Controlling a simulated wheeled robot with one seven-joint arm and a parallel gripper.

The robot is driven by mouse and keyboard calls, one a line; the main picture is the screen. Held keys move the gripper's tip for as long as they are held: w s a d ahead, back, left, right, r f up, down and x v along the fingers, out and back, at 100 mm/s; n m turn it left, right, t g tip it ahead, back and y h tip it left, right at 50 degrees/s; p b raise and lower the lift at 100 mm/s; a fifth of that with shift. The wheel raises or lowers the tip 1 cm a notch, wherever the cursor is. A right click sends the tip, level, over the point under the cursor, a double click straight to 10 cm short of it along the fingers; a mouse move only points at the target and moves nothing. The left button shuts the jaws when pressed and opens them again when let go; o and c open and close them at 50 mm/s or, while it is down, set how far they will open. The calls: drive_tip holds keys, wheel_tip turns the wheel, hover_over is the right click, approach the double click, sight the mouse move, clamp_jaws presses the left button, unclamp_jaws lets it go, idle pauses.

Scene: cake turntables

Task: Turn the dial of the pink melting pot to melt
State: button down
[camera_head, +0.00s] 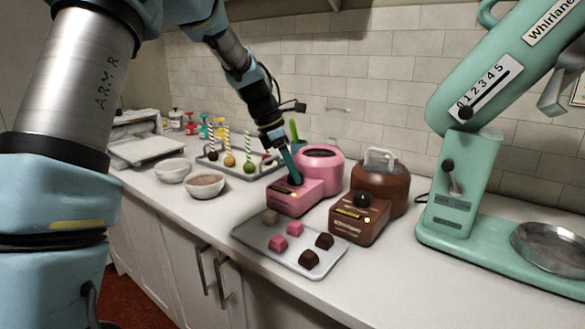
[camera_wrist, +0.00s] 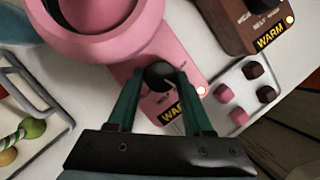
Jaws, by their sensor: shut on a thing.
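The pink melting pot (camera_head: 321,169) stands on the counter, with a boxy control base in front. It also shows in the wrist view (camera_wrist: 98,28). Its dark round dial (camera_wrist: 158,74) sits on the sloped face, above a yellow "WARM" label and a lit lamp (camera_wrist: 201,90). My gripper (camera_wrist: 160,80) has its two green fingers on either side of the dial and is shut on it. The dial's pointer setting cannot be read clearly.
A brown melting pot (camera_head: 379,184) with its own dial stands close on the right. A tray (camera_head: 290,257) of pink and brown sweets lies in front. Bowls (camera_head: 206,186) and a cake-pop rack (camera_head: 222,163) are left. A teal mixer (camera_head: 463,190) stands far right.

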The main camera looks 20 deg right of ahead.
drive_tip(key=m+p, duration=0.2)
drive_tip(key=shift+d+r+g+p, duration=0.1)
drive_tip(key=shift+r+g+p, duration=0.2)
drive_tip(key=shift+g+p, duration=0.1)
drive_tip(key=m+y+p, duration=0.1)
drive_tip(key=m+p, duration=0.1)
drive_tip(key=shift+w+m+g+p, duration=0.1)
drive_tip(key=shift+m+g+p, duration=0.2)
drive_tip(key=shift+g+p, duration=0.1)
drive_tip(key=shift+d+f+m+g+y+p, duration=0.15)
drive_tip(key=shift+m+y+p, duration=0.1)
drive_tip(key=shift+m+p, duration=0.4)
drive_tip(key=shift+a+m+g+y+p, duration=0.1)
drive_tip(key=shift+m+y+p, duration=0.15)
drive_tip(key=shift+m, duration=0.55)
drive_tip(key=shift+d+f+m+g+y+p, duration=0.1)
drive_tip(key=shift+m+g+y+p, duration=0.1)
drive_tip(key=shift+m+p, duration=0.45)
drive_tip(key=shift+c, duration=1.6)
unclamp_jaws()
drive_tip(key=shift+w, duration=0.1)
drive_tip(key=shift+f, duration=0.1)
